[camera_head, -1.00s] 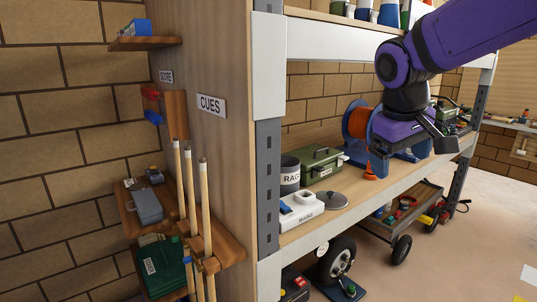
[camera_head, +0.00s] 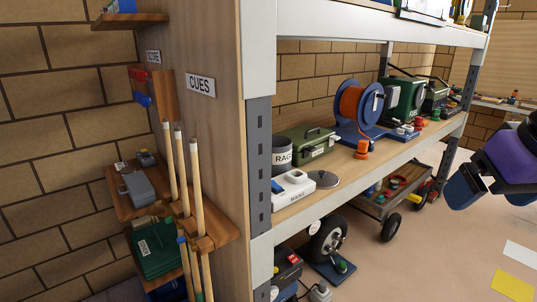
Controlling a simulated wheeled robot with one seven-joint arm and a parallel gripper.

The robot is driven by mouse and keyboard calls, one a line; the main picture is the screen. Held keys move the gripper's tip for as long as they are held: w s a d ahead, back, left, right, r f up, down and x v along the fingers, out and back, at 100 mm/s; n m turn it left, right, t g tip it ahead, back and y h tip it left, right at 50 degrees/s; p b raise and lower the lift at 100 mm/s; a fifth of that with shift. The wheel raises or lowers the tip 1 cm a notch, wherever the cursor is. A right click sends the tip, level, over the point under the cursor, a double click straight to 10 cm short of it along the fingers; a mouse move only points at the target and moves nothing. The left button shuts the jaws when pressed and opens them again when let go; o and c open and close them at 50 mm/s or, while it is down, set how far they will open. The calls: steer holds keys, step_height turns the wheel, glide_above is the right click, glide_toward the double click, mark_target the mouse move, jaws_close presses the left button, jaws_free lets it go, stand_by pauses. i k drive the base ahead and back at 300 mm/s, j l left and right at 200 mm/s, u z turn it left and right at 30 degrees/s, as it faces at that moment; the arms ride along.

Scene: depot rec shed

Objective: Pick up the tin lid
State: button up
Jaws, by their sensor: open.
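The tin lid (camera_head: 323,180) is a round grey disc with a small knob. It lies flat on the wooden shelf, to the right of a white box marked MAINS and in front of a green metal box. My gripper (camera_head: 468,190) is at the right edge of the view, out in front of the shelf and well apart from the lid. Its dark blue fingers are open, with nothing seen between them. Part of the gripper is cut off by the picture's edge.
Near the lid stand the MAINS box (camera_head: 293,187), the RAG tin (camera_head: 281,156), the green box (camera_head: 305,143) and an orange cone-like piece (camera_head: 362,149). A cable reel (camera_head: 358,108) stands behind. A grey post (camera_head: 258,165) bounds the shelf's left end. Another shelf board (camera_head: 350,22) runs above.

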mark_target(323, 179)
steer(key=i+l+u, duration=0.35)
steer(key=l, duration=0.2)
steer(key=i+l+u, duration=0.2)
steer(key=l+u, duration=0.15)
steer(key=l, duration=0.3)
